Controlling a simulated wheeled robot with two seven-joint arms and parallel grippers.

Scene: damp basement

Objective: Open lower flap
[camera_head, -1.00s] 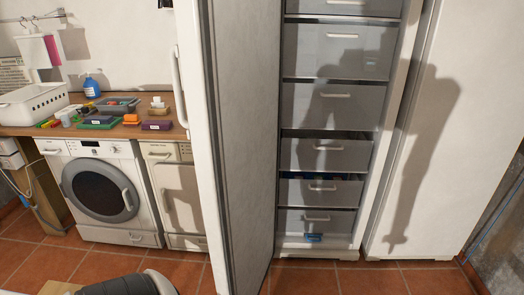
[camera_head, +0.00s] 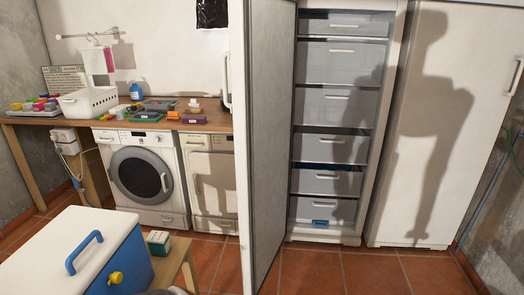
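Which part is the lower flap is not certain from the picture. A tall white cabinet with an open door (camera_head: 268,140) shows several stacked grey drawers. Its lowest drawer (camera_head: 325,210) is closed, with a small blue piece (camera_head: 320,222) at its lower edge. The white washing machine (camera_head: 170,140) stands left of it with its round door (camera_head: 140,175) closed. A small panel with a handle (camera_head: 160,219) at its base looks closed. A second white appliance (camera_head: 209,165) beside it is also closed. Neither of my grippers is in view.
A cooler box with a white lid (camera_head: 60,235) and blue handle stands on a low wooden stand at the front left, with a small green box (camera_head: 158,242) beside it. A worktop (camera_head: 215,122) carries several items. Tiled floor (camera_head: 330,270) is open before the cabinet.

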